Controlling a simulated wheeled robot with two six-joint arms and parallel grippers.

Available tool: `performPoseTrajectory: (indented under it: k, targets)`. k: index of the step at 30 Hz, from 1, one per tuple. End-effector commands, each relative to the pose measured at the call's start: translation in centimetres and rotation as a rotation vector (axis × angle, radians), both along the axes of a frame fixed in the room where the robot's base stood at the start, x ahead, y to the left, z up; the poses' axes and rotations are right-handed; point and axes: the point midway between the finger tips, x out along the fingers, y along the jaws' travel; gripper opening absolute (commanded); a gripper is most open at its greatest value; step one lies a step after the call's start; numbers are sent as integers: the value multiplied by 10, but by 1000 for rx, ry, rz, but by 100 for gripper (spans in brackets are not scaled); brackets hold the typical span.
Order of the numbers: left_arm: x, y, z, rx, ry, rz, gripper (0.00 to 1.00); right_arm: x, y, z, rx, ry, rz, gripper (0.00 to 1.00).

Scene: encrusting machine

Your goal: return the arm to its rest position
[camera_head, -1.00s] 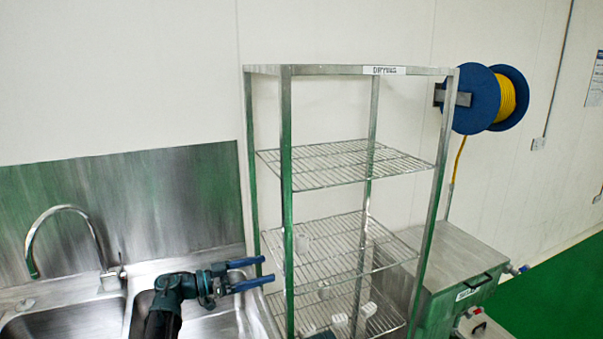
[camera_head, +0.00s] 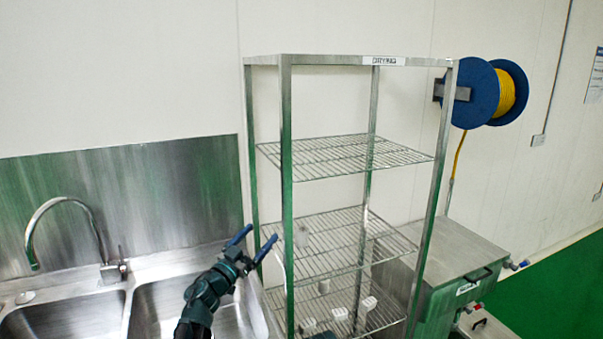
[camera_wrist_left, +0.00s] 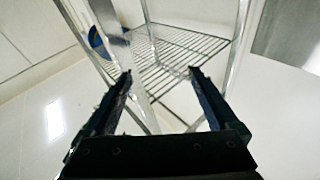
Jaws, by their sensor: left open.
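My left gripper (camera_head: 256,243) is open and empty, its two blue fingers pointing up and to the right. In the head view it is in front of the left side of the metal drying rack (camera_head: 286,200), above the right sink basin. In the left wrist view the open fingers (camera_wrist_left: 160,85) show with nothing between them, and a wire shelf (camera_wrist_left: 180,55) of the rack shows beyond them. A small dark piece at the bottom edge of the head view, by the rack's front post, may be part of my right arm; no right gripper fingers show.
A double sink (camera_head: 60,318) with a curved faucet (camera_head: 62,202) stands at the left. Several small white items (camera_head: 340,314) lie on the rack's lowest shelf. A steel tank (camera_head: 460,262) stands to the right of the rack. A blue hose reel (camera_head: 478,92) hangs on the wall.

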Motion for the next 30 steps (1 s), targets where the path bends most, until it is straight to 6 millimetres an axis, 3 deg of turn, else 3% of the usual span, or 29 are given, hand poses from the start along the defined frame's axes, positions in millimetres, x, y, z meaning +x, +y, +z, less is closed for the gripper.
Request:
performPoseTrajectory:
  k: [5, 8, 14, 17, 22, 25, 30]
  targets:
    - [7, 21, -38, -15, 103, 323, 93, 0, 0, -19, 0, 0, 0, 0]
    - [1, 31, -73, 5, 226, 478, 93, 0, 0, -26, 0, 0, 0, 0]
    - [-42, 34, -167, 111, 581, 677, 93, 0, 0, -42, 0, 0, 0, 0]
    - [-79, 23, -218, 199, 796, 708, 93, 0, 0, -49, 0, 0, 0, 0]
    - [-167, -8, -292, 397, 1181, 643, 93, 0, 0, -62, 0, 0, 0, 0]
    - [-219, -28, -320, 514, 1371, 553, 93, 0, 0, -67, 0, 0, 0, 0]
    - [-289, -51, -340, 670, 1592, 392, 93, 0, 0, -73, 0, 0, 0, 0]
